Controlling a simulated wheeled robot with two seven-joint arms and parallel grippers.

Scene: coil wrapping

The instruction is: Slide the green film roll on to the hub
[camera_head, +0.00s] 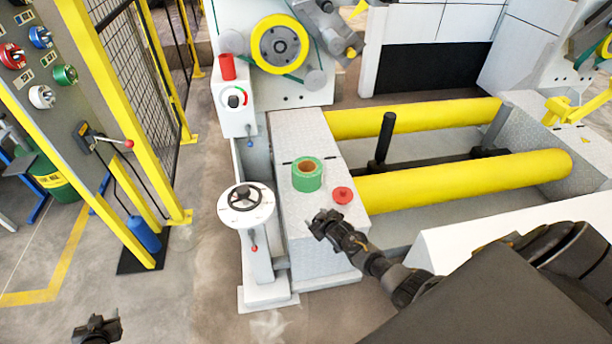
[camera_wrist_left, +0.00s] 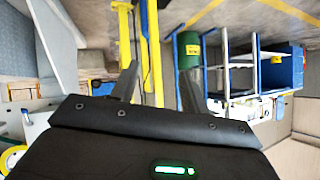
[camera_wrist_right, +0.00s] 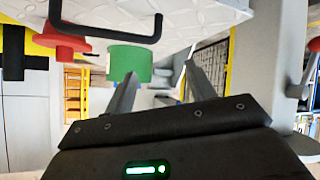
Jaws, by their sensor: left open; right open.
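The green film roll (camera_head: 308,174) stands upright on the light metal block (camera_head: 320,243) in front of the machine, its brown core facing up. It also shows in the right wrist view (camera_wrist_right: 130,62), just beyond the fingers. My right gripper (camera_head: 325,222) is open and empty, in front of the roll and apart from it. My left gripper (camera_head: 97,325) is open and empty, low at the bottom left, far from the roll. A round grey disc with a yellow ring (camera_head: 279,22) is on the machine at the back; I cannot tell whether it is the hub.
A red mushroom-shaped knob (camera_head: 342,195) is right of the roll. Two yellow rollers (camera_head: 462,180) lie to the right. A control box (camera_head: 236,105) stands behind.

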